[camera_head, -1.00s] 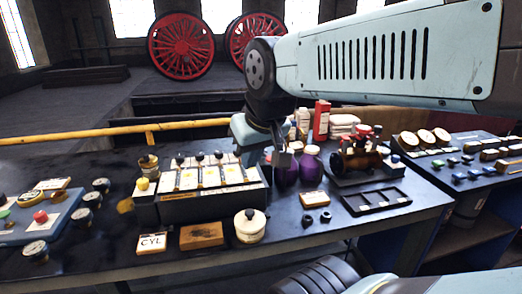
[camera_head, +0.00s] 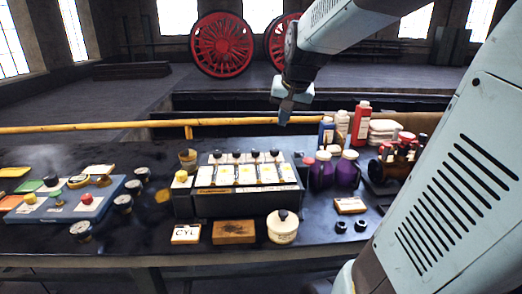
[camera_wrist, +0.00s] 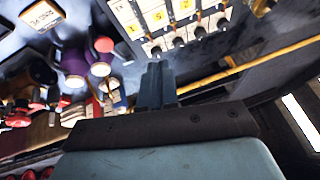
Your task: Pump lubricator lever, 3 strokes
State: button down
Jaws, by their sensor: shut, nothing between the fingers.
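The lubricator looks to be the dark box (camera_head: 240,204) on the bench, with white, yellow-marked panels on top and a row of black knobs (camera_head: 255,155) along its far edge. A yellow knob (camera_head: 181,176) stands at its left end. I cannot tell which part is the pump lever. My gripper (camera_head: 286,117) is shut and empty, pointing down, raised above and behind the box's right end. In the wrist view its shut fingers (camera_wrist: 155,78) show near the knobs (camera_wrist: 179,42), apart from them as far as I can see.
Purple jugs (camera_head: 346,170), a red bottle (camera_head: 361,122) and a blue bottle (camera_head: 327,131) stand right of the box. A cream pot (camera_head: 283,228), a wooden block (camera_head: 233,232) and a CYL card (camera_head: 186,234) lie in front. A yellow rail (camera_head: 90,127) runs behind.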

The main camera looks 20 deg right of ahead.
jog(key=w+d+f+m, duration=0.3)
jog(key=w+d, duration=0.4)
jog(key=w, duration=0.2)
jog(key=w+d+f+m, duration=0.3)
jog(key=w+d+f, duration=0.1)
jog(key=w+d, duration=0.4)
jog(key=shift+w+d+f+h, duration=0.2)
jog(key=shift+w+d+h, duration=0.05)
jog(key=shift+w+h, duration=0.15)
jog(key=shift+f, duration=0.15)
jog(key=shift+s+a+f, duration=0.1)
jog(key=shift+s+f, duration=0.3)
jog(key=shift+f, duration=0.95)
jog(key=shift+s+a+f, duration=0.15)
jog(key=shift+s+f, duration=0.3)
jog(key=shift+f, duration=0.9)
jog(key=shift+s+a+f, duration=0.1)
jog(key=shift+s+f, duration=0.3)
jog(key=shift+f, duration=0.95)
jog(key=shift+f, duration=0.1)
jog(key=shift+s+f, duration=0.15)
jog(key=shift+f, duration=0.1)
